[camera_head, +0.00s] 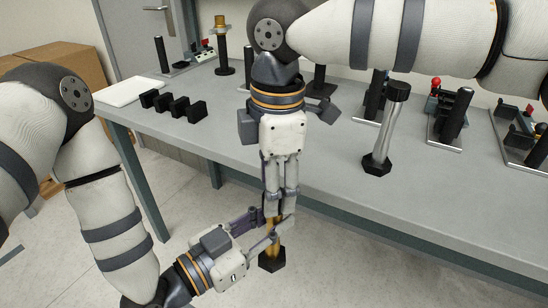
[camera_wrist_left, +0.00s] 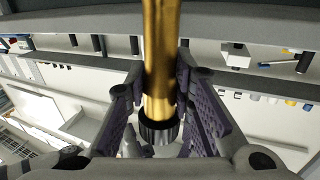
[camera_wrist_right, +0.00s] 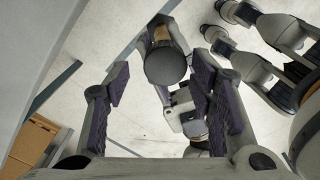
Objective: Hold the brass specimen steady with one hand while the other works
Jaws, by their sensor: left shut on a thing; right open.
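The brass specimen (camera_head: 271,252) has black ends and hangs upright in front of the table, above the floor. My left gripper (camera_head: 268,228) is shut on its middle from the side. In the left wrist view the brass shaft (camera_wrist_left: 160,60) runs between the finger pads, with a black ribbed collar near the palm. My right gripper (camera_head: 279,208) points down from above, close over the specimen's upper end, which its fingers partly hide. In the right wrist view its fingers are apart, and the specimen's round black end (camera_wrist_right: 165,65) shows beyond and between them, with no visible grip.
A silver specimen (camera_head: 384,135) with black ends stands on the grey table (camera_head: 330,165). Several black blocks (camera_head: 172,104) and a white pad (camera_head: 132,91) lie at the left. Another brass-coloured piece (camera_head: 222,42) stands at the back. Fixtures (camera_head: 452,115) line the right side.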

